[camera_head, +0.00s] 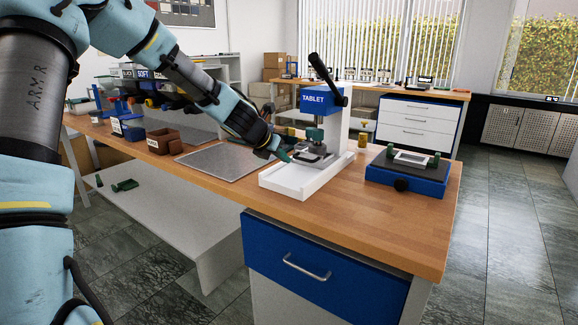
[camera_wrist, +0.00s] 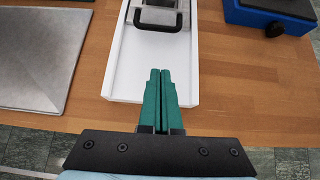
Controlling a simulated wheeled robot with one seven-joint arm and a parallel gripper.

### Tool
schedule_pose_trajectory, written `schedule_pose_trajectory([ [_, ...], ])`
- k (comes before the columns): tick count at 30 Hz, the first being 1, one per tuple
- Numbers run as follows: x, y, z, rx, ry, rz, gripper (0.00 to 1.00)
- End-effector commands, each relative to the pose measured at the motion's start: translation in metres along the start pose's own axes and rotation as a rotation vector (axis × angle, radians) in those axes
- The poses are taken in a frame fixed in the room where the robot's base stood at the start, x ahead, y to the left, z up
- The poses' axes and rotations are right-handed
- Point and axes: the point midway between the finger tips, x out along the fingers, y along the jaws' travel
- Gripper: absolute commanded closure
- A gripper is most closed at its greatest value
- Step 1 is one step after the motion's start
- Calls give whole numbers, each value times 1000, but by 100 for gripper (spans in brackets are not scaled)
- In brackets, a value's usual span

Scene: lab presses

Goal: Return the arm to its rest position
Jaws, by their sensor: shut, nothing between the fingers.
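My gripper (camera_head: 283,156) is shut and empty. Its green fingers are pressed together in the wrist view (camera_wrist: 161,76), seen over the front part of a white tray (camera_wrist: 118,84). In the head view my arm reaches from the left over the bench, and the gripper is just left of the tablet press (camera_head: 321,102), near the white tray (camera_head: 285,187) at its base. A dark handle on a metal plate (camera_wrist: 158,17) lies in the tray ahead of the fingertips. I cannot tell the exact height of the fingers above the tray.
A grey metal plate (camera_head: 221,161) lies left of the tray on the wooden bench (camera_head: 390,220). A blue device (camera_head: 408,173) with a dark top stands to the right. Brown and blue bins (camera_head: 164,141) stand at the left. The bench front is clear.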

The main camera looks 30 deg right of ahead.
Motion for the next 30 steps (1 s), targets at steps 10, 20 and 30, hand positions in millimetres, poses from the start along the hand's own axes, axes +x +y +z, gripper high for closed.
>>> schedule_pose_trajectory([
  [10, -29, 0, -1, -1, 1, 0, 100],
  [20, -51, 13, -47, 364, 104, 6, 100],
  [30, -180, 57, -212, 1473, 481, -269, 100],
])
